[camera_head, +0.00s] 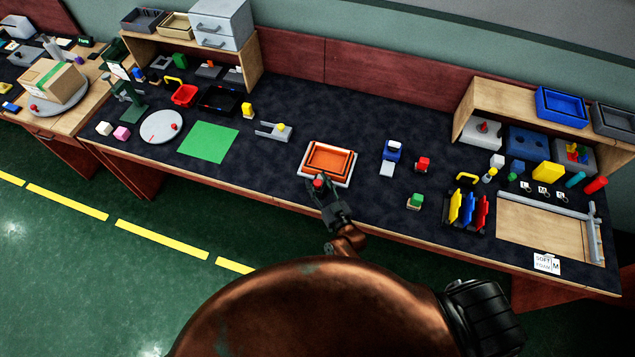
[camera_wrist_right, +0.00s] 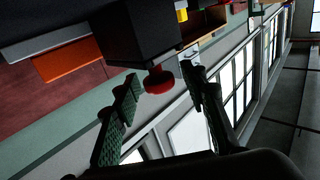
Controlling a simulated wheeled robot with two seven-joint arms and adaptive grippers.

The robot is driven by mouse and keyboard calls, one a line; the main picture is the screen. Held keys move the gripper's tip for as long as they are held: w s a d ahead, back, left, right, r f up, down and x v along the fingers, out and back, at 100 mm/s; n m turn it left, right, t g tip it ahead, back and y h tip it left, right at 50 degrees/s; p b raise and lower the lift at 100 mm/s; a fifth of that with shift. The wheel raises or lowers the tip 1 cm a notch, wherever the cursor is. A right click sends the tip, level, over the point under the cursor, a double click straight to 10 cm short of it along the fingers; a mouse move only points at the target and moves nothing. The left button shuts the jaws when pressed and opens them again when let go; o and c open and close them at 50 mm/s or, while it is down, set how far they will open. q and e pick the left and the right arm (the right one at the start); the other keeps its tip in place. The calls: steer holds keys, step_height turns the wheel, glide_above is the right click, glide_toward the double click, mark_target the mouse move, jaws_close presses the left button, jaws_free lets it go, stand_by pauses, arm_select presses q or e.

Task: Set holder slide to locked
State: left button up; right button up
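The holder, a light grey base (camera_head: 304,175) with an orange-red tray (camera_head: 330,157) on it, sits near the front edge of the dark table. A small red knob (camera_head: 319,182) is at its front; I take this as the slide's knob. In the right wrist view the red knob (camera_wrist_right: 159,80) sticks out below a dark block. My right gripper (camera_head: 323,192) is at the holder's front. Its two fingers stand apart on either side of the knob, with gaps visible, in the wrist view (camera_wrist_right: 162,74). The slide's track is hidden. My left gripper is out of view.
A grey fixture with a yellow knob (camera_head: 280,127) stands left of the holder, beyond a green mat (camera_head: 208,142). A blue-and-white item (camera_head: 391,150) and a red block (camera_head: 422,164) stand to the right. Bare table surrounds the holder.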

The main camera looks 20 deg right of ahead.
jaws_close()
stand_by(0.5)
